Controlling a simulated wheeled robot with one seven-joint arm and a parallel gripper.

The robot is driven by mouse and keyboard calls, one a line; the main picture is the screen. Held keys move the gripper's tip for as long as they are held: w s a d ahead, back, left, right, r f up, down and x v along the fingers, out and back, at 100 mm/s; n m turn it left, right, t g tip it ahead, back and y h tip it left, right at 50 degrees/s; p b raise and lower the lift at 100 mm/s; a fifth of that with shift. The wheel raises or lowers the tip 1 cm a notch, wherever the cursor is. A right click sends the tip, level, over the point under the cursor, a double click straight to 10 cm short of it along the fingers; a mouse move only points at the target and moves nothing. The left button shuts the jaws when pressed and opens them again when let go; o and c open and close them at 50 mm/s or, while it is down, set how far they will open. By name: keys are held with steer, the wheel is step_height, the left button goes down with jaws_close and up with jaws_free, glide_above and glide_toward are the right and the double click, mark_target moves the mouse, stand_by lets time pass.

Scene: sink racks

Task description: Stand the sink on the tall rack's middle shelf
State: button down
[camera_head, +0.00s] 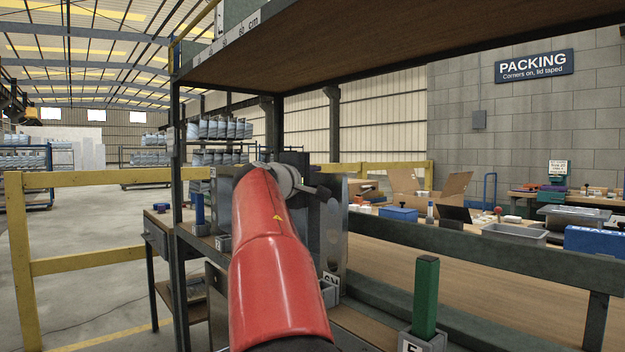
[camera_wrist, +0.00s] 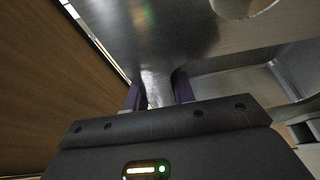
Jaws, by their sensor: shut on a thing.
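The sink (camera_head: 333,235) is a shiny steel piece, seen upright just beyond my red arm in the head view. My arm hides its left part. In the wrist view the sink (camera_wrist: 150,40) fills the top middle, with a round hole at the upper right. My gripper (camera_wrist: 158,93) is shut on a narrow steel part of it between two dark purple fingers. The tall rack's middle shelf (camera_head: 470,272) is a wooden board below and right of the sink. I cannot tell whether the sink's lower edge touches it.
The rack's upper shelf (camera_head: 400,40) hangs above my arm. A green post (camera_head: 425,297) stands in a grey holder at front right, and a blue post (camera_head: 199,207) stands at the left. A dark rail (camera_head: 480,250) runs along the back. The shelf's right part is bare.

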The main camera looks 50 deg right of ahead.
stand_by(0.3)
steer(key=c, duration=1.1)
jaws_free()
steer(key=shift+f, duration=0.2)
steer(key=b+v, duration=0.2)
steer(key=v, duration=0.5)
steer(key=shift+s+a, duration=0.15)
steer(key=shift+a, duration=0.25)
steer(key=s+a+f+m+y, duration=0.1)
steer(key=s+a+f+y, duration=0.4)
steer(key=a+f, duration=0.6)
steer(key=s+a+f+m+y, duration=0.1)
steer(key=s+a+f+y, duration=0.5)
steer(key=a+f, duration=0.5)
steer(key=s+a+f+m+y+p, duration=0.1)
steer(key=s+a+f+y, duration=0.5)
steer(key=a+f, duration=0.5)
steer(key=shift+s+a+f+t, duration=0.1)
steer(key=shift+s+f, duration=0.2)
steer(key=shift+f, duration=0.85)
steer(key=shift+s+a+f+t, duration=0.1)
steer(key=shift+s+f, duration=0.15)
steer(key=shift+f, duration=0.9)
steer(key=shift+s+a+f+t, duration=0.1)
steer(key=shift+s+f, duration=0.2)
steer(key=shift+f, duration=0.8)
